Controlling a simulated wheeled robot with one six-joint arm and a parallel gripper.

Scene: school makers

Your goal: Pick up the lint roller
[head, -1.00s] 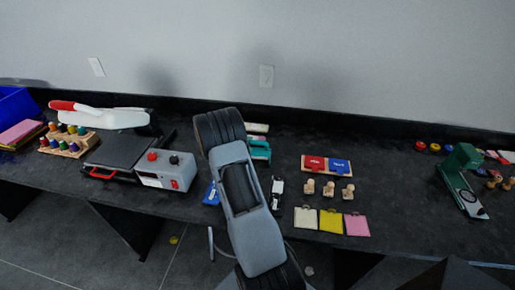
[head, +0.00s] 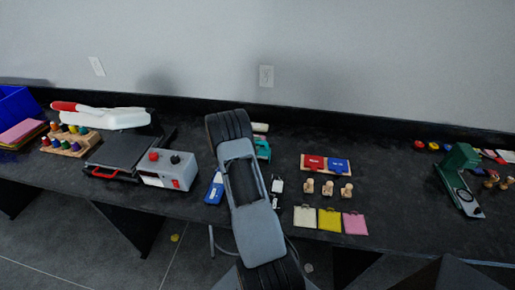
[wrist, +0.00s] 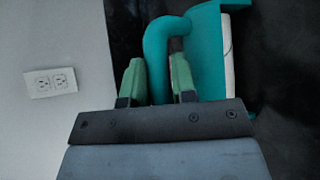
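A teal object with a bent, tube-like handle (wrist: 157,65) and a pale part beside it fills the upper middle of the wrist view; it appears to be the lint roller. In the head view its teal part (head: 263,150) shows on the black table, partly hidden behind my arm. My gripper (wrist: 157,82) has two green fingers, one on each side of the handle's stem. The stem looks close to the left finger; contact cannot be told. In the head view my gripper is hidden by my arm.
A grey machine with red and black knobs (head: 168,169) stands to the left. A blue item (head: 214,188) and a small black-and-white item (head: 277,186) lie beside my arm. Wooden stamps (head: 327,188) and coloured cards (head: 330,219) lie to the right. The wall is behind.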

